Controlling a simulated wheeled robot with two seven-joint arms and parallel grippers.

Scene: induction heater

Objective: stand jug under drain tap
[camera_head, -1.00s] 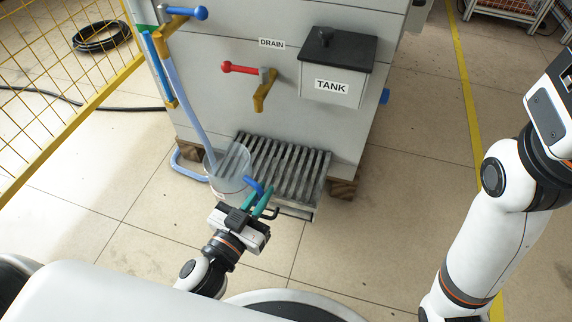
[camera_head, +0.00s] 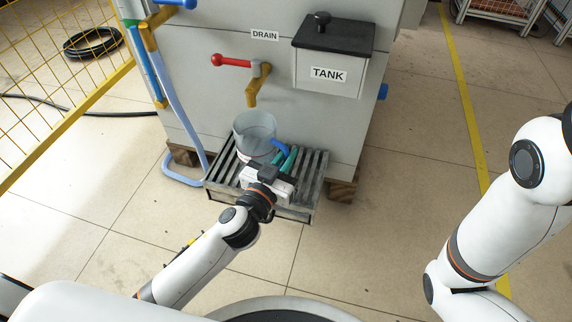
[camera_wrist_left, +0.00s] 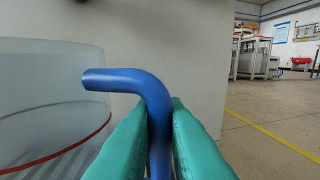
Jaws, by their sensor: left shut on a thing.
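The clear jug (camera_head: 254,138) is upright over the slatted grate, below and close to the brass drain tap (camera_head: 253,92) with its red lever. Whether its base touches the slats cannot be told. My left gripper (camera_head: 285,160) is shut on the jug's blue handle (camera_head: 279,147). In the left wrist view the green fingers close on the blue handle (camera_wrist_left: 158,100), with the jug wall (camera_wrist_left: 50,95) and a red line at left. My right arm shows at the right edge, but its gripper is out of view.
The slatted grate (camera_head: 308,180) juts from the front of the grey cabinet. The lidded TANK box (camera_head: 328,75) sticks out right of the tap. A pale blue hose (camera_head: 182,115) hangs at left. A yellow mesh fence (camera_head: 60,70) stands farther left.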

